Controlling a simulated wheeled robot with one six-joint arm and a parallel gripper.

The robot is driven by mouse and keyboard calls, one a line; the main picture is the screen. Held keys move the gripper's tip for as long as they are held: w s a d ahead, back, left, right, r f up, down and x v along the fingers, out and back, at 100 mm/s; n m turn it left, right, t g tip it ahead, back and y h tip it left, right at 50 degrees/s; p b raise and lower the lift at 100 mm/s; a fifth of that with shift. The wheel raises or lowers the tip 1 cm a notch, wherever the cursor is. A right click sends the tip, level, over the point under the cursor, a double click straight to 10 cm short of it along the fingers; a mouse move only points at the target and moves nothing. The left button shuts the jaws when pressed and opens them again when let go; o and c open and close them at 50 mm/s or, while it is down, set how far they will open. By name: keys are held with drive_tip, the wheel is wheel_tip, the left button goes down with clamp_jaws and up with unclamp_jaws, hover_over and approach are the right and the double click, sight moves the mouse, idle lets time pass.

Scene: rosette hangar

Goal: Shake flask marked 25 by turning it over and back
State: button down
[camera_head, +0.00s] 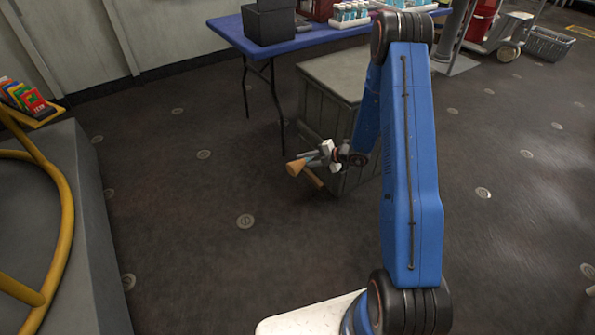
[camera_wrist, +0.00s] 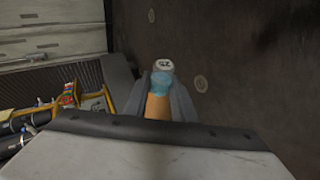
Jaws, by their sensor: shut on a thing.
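The flask (camera_wrist: 161,82) shows in the wrist view as a small light-blue body with a white cap.
A blue table (camera_head: 290,42) at the back bears a black box (camera_head: 268,22) and racks of white-capped flasks (camera_head: 350,14). The grey crate (camera_head: 345,75) stands close behind my gripper. A grey platform with a yellow rail (camera_head: 66,215) is at left. Open floor lies between.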

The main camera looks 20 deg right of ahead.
drive_tip(key=shift+m+g+y, duration=0.7)
drive_tip(key=shift+m+g, duration=0.2)
drive_tip(key=shift+m, duration=0.2)
drive_tip(key=shift+m+g+y, duration=0.7)
drive_tip(key=shift+m+g, duration=0.1)
drive_tip(key=shift+m, duration=0.3)
drive_tip(key=n+t+h, duration=0.1)
drive_tip(key=n+t, duration=0.1)
drive_tip(key=shift+n+h, duration=0.3)
drive_tip(key=shift+n+t+h, duration=0.6)
drive_tip(key=shift+n, duration=0.3)
